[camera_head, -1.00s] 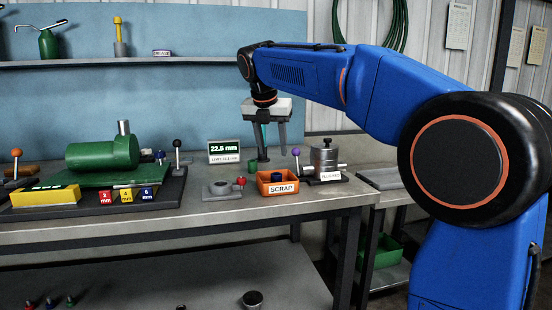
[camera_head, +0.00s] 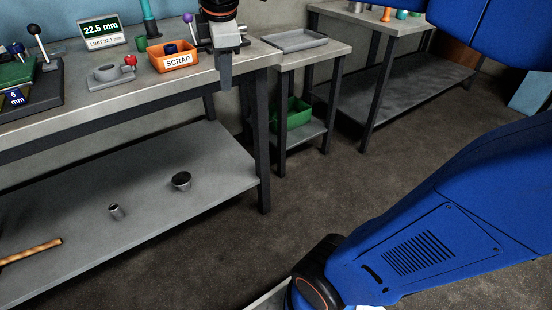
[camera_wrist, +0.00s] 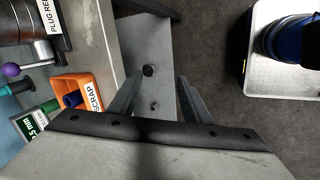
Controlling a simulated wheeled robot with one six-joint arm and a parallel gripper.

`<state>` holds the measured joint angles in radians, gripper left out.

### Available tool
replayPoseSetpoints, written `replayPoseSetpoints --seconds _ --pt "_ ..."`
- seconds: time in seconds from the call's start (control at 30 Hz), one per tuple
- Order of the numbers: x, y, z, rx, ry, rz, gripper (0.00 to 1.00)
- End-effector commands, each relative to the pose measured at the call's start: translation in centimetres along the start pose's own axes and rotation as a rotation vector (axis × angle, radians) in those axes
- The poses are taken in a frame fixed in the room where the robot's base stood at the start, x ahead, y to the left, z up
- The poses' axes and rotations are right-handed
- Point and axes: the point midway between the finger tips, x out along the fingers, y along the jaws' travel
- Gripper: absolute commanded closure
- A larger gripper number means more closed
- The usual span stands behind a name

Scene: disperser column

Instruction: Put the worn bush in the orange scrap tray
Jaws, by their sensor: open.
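The orange scrap tray (camera_head: 174,61) stands on the bench's right part, its SCRAP label facing front. A dark blue round piece (camera_head: 170,48) is inside it, as in the wrist view (camera_wrist: 73,99). No label shows which piece is the worn bush. My gripper (camera_head: 225,75) is at the bench's right end, right of the tray and pointing down. In the wrist view its two fingers (camera_wrist: 157,105) are apart, with nothing between them but the lower shelf far below.
A gauge display (camera_head: 102,33) reads 22.5 mm. A grey fixture (camera_head: 107,74) with a red knob stands left of the tray. The labelled plug rest (camera_wrist: 40,20) is partly seen. The lower shelf (camera_head: 80,215) holds two round metal pieces. A grey tray (camera_head: 295,40) lies on a side table.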

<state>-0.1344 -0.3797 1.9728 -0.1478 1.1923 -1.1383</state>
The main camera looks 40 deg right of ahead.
Motion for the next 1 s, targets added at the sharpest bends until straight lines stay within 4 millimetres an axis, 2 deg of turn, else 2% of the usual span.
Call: replayPoseSetpoints --seconds 0.03,0.3,0.5,0.6,0.7,1.0 --pt "0.6 -2.2 1.0 0.103 0.008 0.0 0.56" --pt "5.1 -13.2 4.7 0.724 0.056 -0.016 0.56" --pt "8.8 -20.0 6.4 1.112 0.081 -0.035 0.56" --pt "10.0 -22.0 6.8 1.233 0.088 -0.044 0.56" --pt "10.6 -23.0 7.0 1.298 0.092 -0.047 0.56" --pt "10.8 -23.2 7.0 1.319 0.093 -0.049 0.56"
